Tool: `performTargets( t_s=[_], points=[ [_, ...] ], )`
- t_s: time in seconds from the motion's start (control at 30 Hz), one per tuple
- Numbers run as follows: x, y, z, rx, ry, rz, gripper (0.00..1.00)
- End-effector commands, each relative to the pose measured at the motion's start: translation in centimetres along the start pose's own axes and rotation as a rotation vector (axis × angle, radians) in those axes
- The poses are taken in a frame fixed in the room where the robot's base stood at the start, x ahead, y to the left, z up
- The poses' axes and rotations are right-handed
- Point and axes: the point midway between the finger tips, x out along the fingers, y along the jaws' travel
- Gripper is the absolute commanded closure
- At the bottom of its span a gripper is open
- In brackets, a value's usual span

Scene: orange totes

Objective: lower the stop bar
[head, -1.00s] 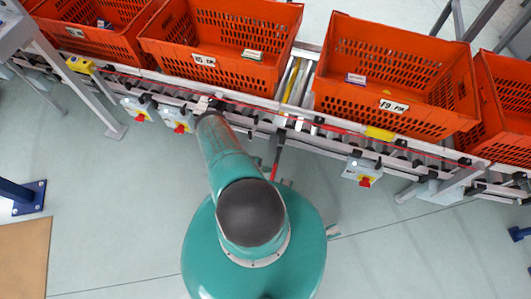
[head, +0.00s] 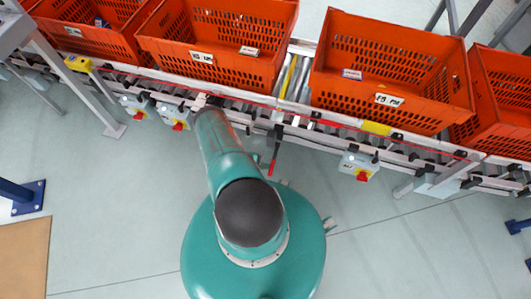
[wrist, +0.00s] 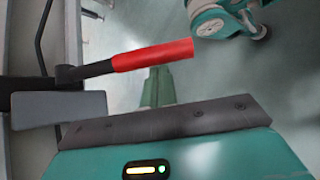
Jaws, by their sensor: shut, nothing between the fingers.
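A lever with a red grip (head: 274,160) hangs off the front of the conveyor, below the gap between two middle totes. In the wrist view its red grip (wrist: 153,55) points right from a black arm, above and beyond my fingers. A yellow bar (head: 289,77) lies across the conveyor in that gap; it may be the stop bar, and I cannot tell whether it is raised. My gripper (wrist: 157,76) is shut and empty, its greenish fingers together and apart from the grip. In the head view my arm hides the gripper.
Orange totes (head: 316,86) stand in a row on the roller conveyor (head: 420,150). Grey switch boxes with red buttons (head: 362,176) hang from its front rail. A grey plate (wrist: 60,110) sits beside the lever's black arm.

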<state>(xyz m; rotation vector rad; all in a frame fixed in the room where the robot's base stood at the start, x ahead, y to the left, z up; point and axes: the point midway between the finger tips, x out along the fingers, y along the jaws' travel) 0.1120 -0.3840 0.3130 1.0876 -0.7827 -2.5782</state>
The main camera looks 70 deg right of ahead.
Motion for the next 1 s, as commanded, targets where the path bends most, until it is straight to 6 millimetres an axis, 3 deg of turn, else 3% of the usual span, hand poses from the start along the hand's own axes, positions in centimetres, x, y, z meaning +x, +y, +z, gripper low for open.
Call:
performTargets(
  t_s=[0.67,1.0],
  points=[
    [-1.0,0.0,1.0,-0.081,0.001,-0.081,1.0],
    [-2.6,0.6,2.6,-0.216,-0.001,-0.226,1.0]
  ],
)
